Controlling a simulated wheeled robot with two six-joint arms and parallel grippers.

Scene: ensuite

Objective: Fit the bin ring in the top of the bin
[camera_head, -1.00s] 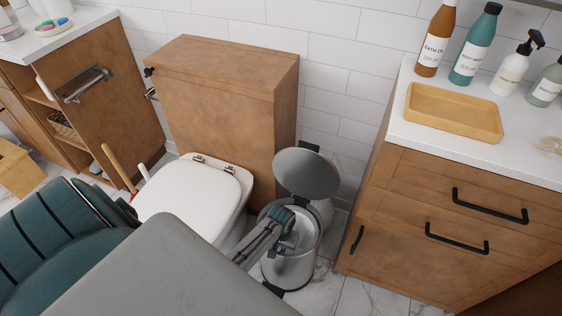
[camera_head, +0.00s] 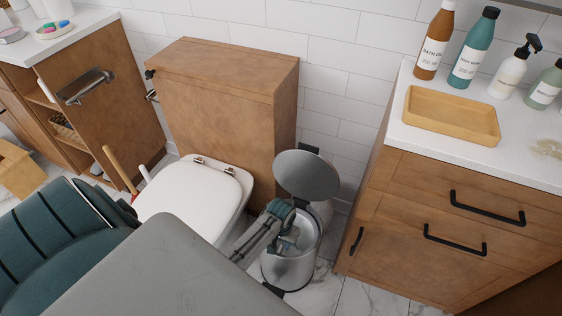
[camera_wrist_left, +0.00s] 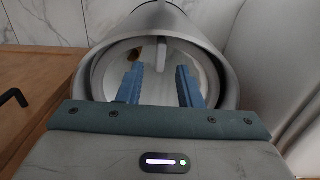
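The bin (camera_head: 288,272) is a grey metal cylinder standing on the floor between the toilet and the right-hand cabinet. Its round lid (camera_head: 308,174) is raised at the back. My left gripper (camera_head: 292,241) is over the bin's mouth, pointing down. In the left wrist view, its two blue fingers (camera_wrist_left: 161,72) are apart with nothing clearly between them. A grey ring-shaped band (camera_wrist_left: 98,74) lines the mouth there, with a narrow upright grey piece at its far side. I cannot tell whether this band is the separate bin ring or the bin's own rim. My right gripper is not in view.
The white toilet (camera_head: 190,200) stands close to the left of the bin. A wooden cabinet (camera_head: 450,212) with black handles stands close to its right. Its counter holds bottles and a yellow tray (camera_head: 450,115). A small brown spot shows inside the bin.

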